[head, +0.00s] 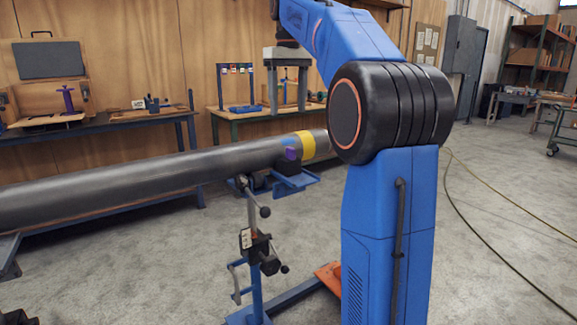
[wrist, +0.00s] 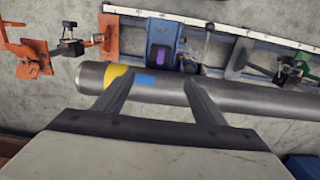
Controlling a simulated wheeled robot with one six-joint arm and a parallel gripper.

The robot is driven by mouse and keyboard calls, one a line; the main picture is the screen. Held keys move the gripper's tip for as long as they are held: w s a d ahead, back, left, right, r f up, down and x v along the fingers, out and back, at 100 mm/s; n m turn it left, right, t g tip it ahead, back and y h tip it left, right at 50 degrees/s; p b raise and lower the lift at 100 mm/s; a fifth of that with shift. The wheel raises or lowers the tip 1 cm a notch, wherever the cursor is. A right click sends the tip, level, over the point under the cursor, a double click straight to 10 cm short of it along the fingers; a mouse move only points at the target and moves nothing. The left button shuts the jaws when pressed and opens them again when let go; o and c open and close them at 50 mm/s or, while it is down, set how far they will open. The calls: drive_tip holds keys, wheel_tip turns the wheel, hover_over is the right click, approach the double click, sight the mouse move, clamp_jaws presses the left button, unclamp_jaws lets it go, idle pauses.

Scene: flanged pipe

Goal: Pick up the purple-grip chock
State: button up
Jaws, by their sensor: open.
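The purple-grip chock (wrist: 161,56) shows in the wrist view as a dark block with a purple part, on the blue rail just beyond the pipe (wrist: 245,97). In the head view its purple part (head: 291,154) shows beside the pipe (head: 120,180), near the yellow band, and the rest is partly hidden. My gripper (head: 287,106) points down above the pipe's banded end. In the wrist view my gripper (wrist: 158,78) has its two fingers wide apart with nothing between them. The fingertips overlap the pipe in that view, with the chock beyond them.
A blue stand (head: 256,255) with a clamp supports the pipe. An orange fixture (wrist: 32,58) lies left in the wrist view, and a green-and-black part (wrist: 290,70) sits right on the rail. Benches stand along the back wall. Open floor (head: 500,230) lies right of my arm.

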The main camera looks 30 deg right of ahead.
sight(289, 147)
wheel_tip(289, 147, down, 14)
drive_tip(key=shift+f, duration=0.25)
idle(0.5)
drive_tip(key=c, duration=1.3)
drive_tip(key=shift+s+r, duration=0.1)
